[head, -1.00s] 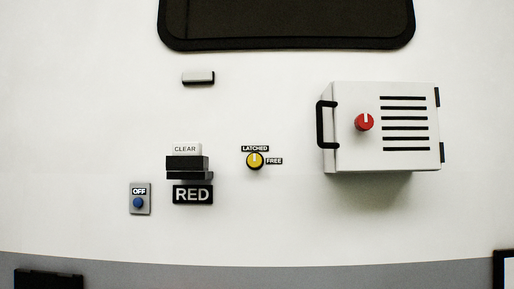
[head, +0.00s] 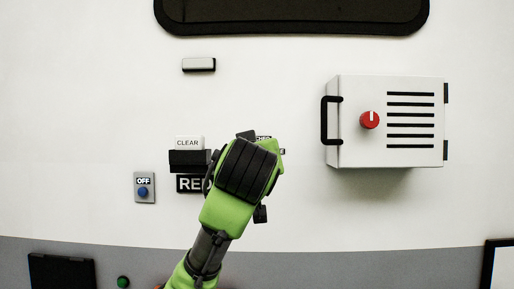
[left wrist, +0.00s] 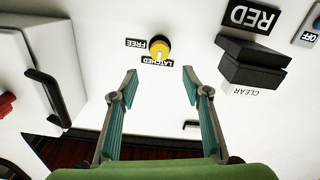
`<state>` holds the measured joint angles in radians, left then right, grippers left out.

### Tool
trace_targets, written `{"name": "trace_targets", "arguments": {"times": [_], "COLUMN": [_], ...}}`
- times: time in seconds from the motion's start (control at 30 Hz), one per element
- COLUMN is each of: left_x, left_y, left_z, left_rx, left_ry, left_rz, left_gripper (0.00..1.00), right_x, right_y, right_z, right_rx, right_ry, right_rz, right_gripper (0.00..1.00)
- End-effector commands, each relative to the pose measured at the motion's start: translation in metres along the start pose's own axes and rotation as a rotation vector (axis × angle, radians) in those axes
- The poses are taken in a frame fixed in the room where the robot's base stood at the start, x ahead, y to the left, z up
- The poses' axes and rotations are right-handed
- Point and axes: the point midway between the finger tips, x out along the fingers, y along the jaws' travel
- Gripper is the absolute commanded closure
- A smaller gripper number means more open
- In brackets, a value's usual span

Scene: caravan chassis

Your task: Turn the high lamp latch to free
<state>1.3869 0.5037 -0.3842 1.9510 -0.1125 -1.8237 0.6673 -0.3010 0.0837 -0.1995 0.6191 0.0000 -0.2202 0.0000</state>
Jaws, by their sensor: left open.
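The yellow lamp latch knob (left wrist: 159,48) sits on the white wall between its FREE label (left wrist: 147,43) and LATCHED label (left wrist: 160,63), which appear upside down in the left wrist view. Its pale mark points toward LATCHED. My left gripper (left wrist: 161,80) is open and empty, its two fingertips apart on either side of the line to the knob and short of it. In the head view my left gripper (head: 250,173) hides the knob and most of its labels. My right gripper is not in view.
Left of the knob are a black switch block (head: 188,160) with CLEAR and RED labels and a blue OFF button (head: 143,192). To the right a white vented box (head: 350,150) with a black handle (head: 325,121) and red knob (head: 369,120) juts from the wall.

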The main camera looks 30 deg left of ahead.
Motion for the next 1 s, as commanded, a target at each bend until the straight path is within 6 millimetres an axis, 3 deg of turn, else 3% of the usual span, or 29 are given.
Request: {"name": "trace_targets", "arguments": {"times": [0.3,0.5,0.7,1.0], "left_x": [0.069,0.101,0.116,0.117], "left_y": [0.0,0.001,0.0,0.0], "left_z": [-0.004,-0.003,-0.001,0.001], "left_rx": [0.004,0.003,0.002,0.001], "left_ry": [-0.005,-0.002,-0.002,-0.001], "left_rz": [-0.005,-0.002,-0.001,0.0], "left_gripper": [0.56,0.56,0.56,0.59], "right_x": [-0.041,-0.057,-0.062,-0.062], "right_y": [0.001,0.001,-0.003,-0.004], "right_z": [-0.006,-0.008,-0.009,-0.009], "right_rx": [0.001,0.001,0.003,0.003], "right_ry": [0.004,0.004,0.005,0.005], "right_rz": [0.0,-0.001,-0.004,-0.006], "right_gripper": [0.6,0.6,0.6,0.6]}}
